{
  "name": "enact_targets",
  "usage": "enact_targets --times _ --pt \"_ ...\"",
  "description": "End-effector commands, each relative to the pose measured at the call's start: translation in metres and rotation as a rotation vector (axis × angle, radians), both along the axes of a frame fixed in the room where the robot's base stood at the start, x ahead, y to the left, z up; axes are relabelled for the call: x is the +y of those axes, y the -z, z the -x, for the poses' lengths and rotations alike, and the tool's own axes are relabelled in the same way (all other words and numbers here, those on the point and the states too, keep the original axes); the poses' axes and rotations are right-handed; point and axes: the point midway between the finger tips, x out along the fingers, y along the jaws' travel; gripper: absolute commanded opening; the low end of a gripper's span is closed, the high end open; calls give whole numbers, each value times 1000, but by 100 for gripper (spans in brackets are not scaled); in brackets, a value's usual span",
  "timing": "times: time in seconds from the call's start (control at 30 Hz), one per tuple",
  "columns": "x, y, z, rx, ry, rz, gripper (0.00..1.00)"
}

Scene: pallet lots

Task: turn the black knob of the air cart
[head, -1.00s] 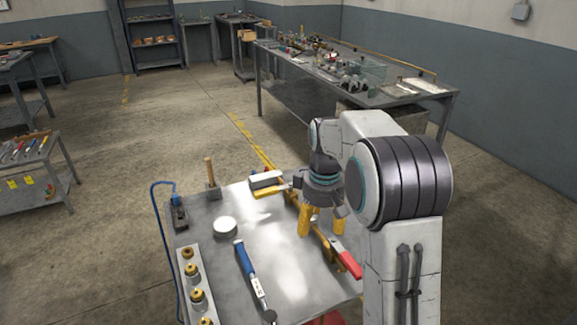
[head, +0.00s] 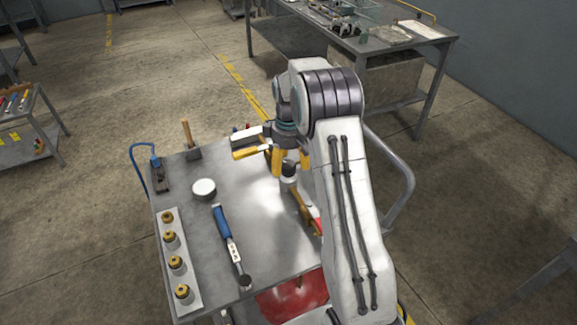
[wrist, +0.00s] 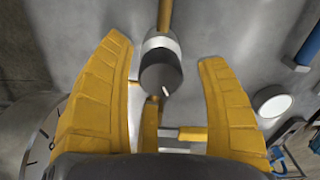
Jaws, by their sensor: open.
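The black knob (wrist: 161,73) has a short white pointer mark and sits on a pale round collar at the end of a brass pipe. In the head view the knob (head: 289,169) is partly hidden by my fingers. My gripper (wrist: 166,50) is open, with one yellow finger on each side of the knob and a visible gap on both sides. In the head view my gripper (head: 290,165) points down over the right part of the grey cart top (head: 205,225).
A white-faced gauge (wrist: 40,140) lies at the wrist view's lower left. On the cart are a white round lid (head: 204,188), a blue-handled tool (head: 222,222), a plate with several brass fittings (head: 185,270) and a wooden-handled tool (head: 187,133). A grey rail (head: 405,180) curves at right.

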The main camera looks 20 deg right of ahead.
Motion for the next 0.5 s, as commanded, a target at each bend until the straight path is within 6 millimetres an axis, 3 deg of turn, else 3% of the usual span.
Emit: enact_targets --times 0.2,0.5 --pt "0 15 0 0 0 0 67" --pt "0 17 0 -1 0 0 67"
